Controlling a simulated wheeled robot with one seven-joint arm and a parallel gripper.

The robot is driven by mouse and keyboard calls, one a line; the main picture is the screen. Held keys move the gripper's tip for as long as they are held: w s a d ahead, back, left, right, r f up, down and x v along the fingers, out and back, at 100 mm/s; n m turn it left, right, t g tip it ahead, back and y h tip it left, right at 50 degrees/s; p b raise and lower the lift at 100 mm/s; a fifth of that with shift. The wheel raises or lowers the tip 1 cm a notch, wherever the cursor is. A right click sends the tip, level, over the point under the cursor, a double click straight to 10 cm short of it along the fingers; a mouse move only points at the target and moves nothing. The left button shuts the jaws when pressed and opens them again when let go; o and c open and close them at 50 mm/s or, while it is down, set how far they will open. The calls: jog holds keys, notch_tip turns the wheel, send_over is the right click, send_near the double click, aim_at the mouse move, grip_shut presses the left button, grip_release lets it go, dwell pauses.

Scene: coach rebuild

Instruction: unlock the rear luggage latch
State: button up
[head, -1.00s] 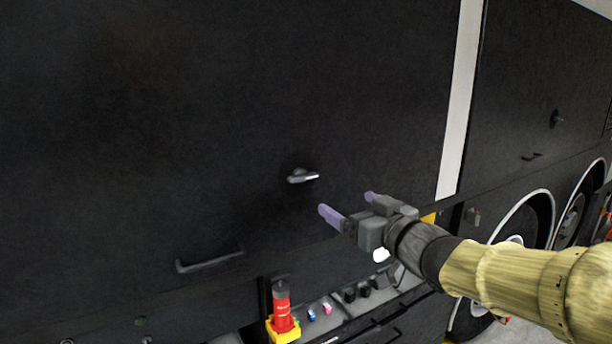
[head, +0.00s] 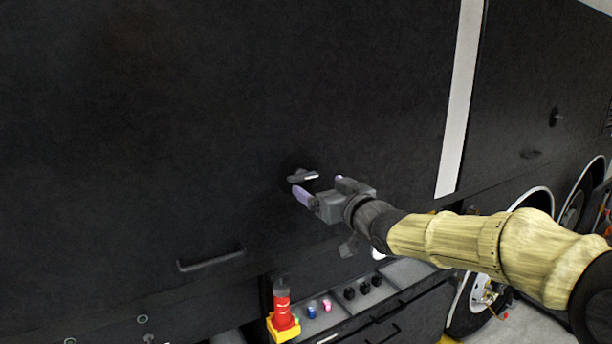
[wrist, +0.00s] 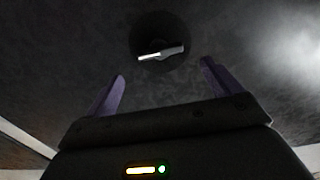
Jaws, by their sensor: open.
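The latch (head: 303,176) is a small grey T-shaped handle on the black luggage panel, its bar lying roughly level. In the wrist view the latch (wrist: 161,54) shows as a pale bar in a dark round seat, ahead of and between the lines of the fingers. My gripper (head: 321,186) has purple fingers, spread apart and empty. In the head view it is just below and right of the latch, with the left fingertip close under it. In the wrist view the gripper (wrist: 163,70) shows clear space between its fingertips and the latch; I see no contact.
A grab handle (head: 211,261) is on the panel at lower left. A wheel (head: 480,300) is at right. The panel around the latch is clear.

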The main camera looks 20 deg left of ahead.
aim_at(305, 177)
jog(key=p+x, duration=0.2)
jog(key=x, duration=0.4)
jog(key=shift+w+a+p, duration=0.2)
jog(key=shift+a+p, duration=0.15)
jog(key=shift+a, duration=0.05)
jog(key=shift+w+a, duration=0.15)
jog(key=shift+w, duration=0.05)
jog(key=c, duration=1)
